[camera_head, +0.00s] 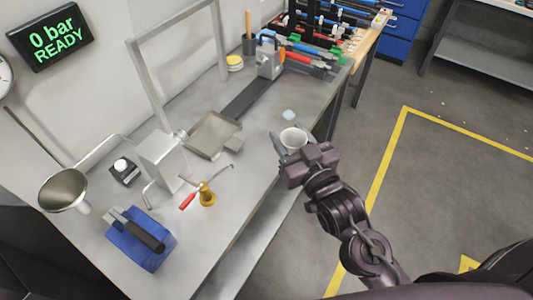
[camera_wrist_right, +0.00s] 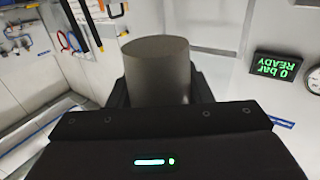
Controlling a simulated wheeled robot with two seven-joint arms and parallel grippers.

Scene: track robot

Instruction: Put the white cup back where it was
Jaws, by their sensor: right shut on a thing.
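The white cup (camera_head: 293,139) is between the fingers of my right gripper (camera_head: 291,140) at the right edge of the grey workbench (camera_head: 235,215). In the right wrist view the cup (camera_wrist_right: 157,72) looks grey and fills the space between the two dark fingers. My right gripper is shut on it. I cannot tell from these views whether the cup's base touches the bench. A small pale blue round spot (camera_head: 289,115) shows on the bench just beyond the cup. My left gripper is not in view.
A metal tray (camera_head: 213,136) and a brass piece with a red-handled tool (camera_head: 206,193) are left of the cup. A blue block (camera_head: 140,240) and a funnel (camera_head: 64,190) stand at the near left. A vise (camera_head: 269,58) and coloured tools are at the back.

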